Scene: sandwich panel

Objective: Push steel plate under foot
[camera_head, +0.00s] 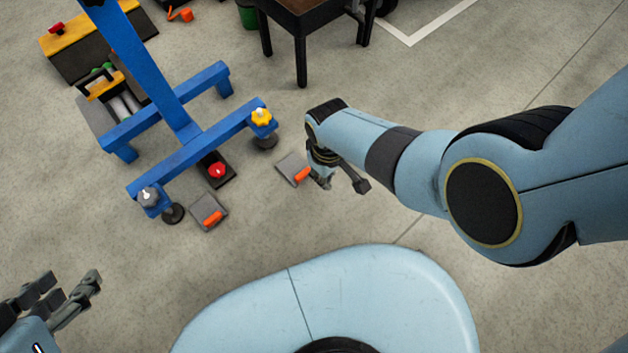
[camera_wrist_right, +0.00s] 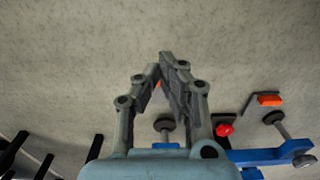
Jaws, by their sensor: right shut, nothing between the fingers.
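A steel plate (camera_head: 287,163) with an orange handle (camera_head: 302,175) lies flat on the floor, right of and apart from the black foot (camera_head: 265,143) under the yellow knob (camera_head: 262,117). My right gripper (camera_head: 323,182) is shut and empty, low at the plate's right side; contact cannot be told. In the right wrist view my gripper (camera_wrist_right: 166,58) hides most of that plate; a bit of orange shows between the fingers, with the foot (camera_wrist_right: 165,125) beyond. A second plate (camera_head: 205,203) lies beside the other foot (camera_head: 172,213). My left gripper (camera_head: 72,285) is open and empty, lower left.
The blue frame (camera_head: 190,140) stands on the left, with a red knob (camera_head: 217,170) at its middle and a grey knob (camera_head: 148,196). A dark table (camera_head: 310,15) and a yellow-topped cart (camera_head: 85,30) stand behind.

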